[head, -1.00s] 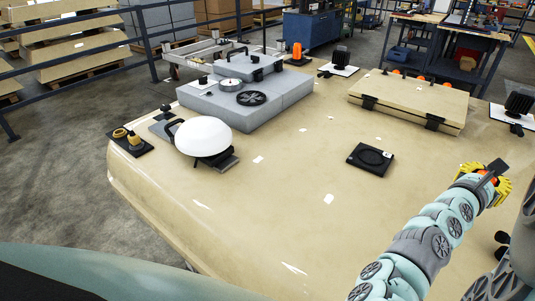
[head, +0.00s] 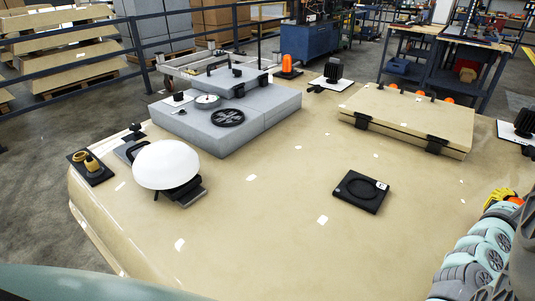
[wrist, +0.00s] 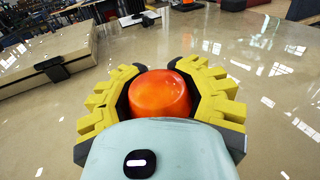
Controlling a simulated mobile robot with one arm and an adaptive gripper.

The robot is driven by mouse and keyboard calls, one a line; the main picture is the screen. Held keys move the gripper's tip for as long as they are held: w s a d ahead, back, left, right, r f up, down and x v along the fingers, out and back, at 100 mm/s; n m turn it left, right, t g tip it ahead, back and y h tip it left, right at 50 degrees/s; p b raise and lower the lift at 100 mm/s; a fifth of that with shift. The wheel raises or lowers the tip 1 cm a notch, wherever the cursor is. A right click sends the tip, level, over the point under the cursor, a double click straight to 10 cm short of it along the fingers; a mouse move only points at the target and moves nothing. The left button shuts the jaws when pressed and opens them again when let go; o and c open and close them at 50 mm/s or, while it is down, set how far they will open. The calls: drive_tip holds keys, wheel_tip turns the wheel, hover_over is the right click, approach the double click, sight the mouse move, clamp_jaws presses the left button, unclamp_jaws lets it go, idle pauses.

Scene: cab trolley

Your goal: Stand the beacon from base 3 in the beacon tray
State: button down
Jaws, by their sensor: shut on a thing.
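My gripper (wrist: 160,98) has its yellow fingers closed around an orange beacon (wrist: 160,93) in the wrist view. The beacon's rounded top shows; its lower part is hidden by my wrist. In the head view my gripper (head: 503,198) is at the right edge, partly cut off, with a bit of orange showing. A black square plate with a round ring and a small white label (head: 360,191) lies on the table, left of my gripper. Another orange beacon (head: 287,64) stands at the back. I cannot tell which item is the beacon tray.
A hinged wooden panel (head: 405,116) lies at the back right, with orange tops showing behind it. Grey blocks (head: 270,112) bearing cases and discs stand at the back left. A white dome (head: 166,164) sits at the left.

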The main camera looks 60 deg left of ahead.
drive_tip(key=shift+a+f, duration=0.1)
drive_tip(key=shift+f, duration=0.1)
drive_tip(key=shift+f, duration=0.15)
drive_tip(key=c, duration=0.5)
unclamp_jaws()
drive_tip(key=shift+d, duration=0.2)
drive_tip(key=shift+c, duration=0.2)
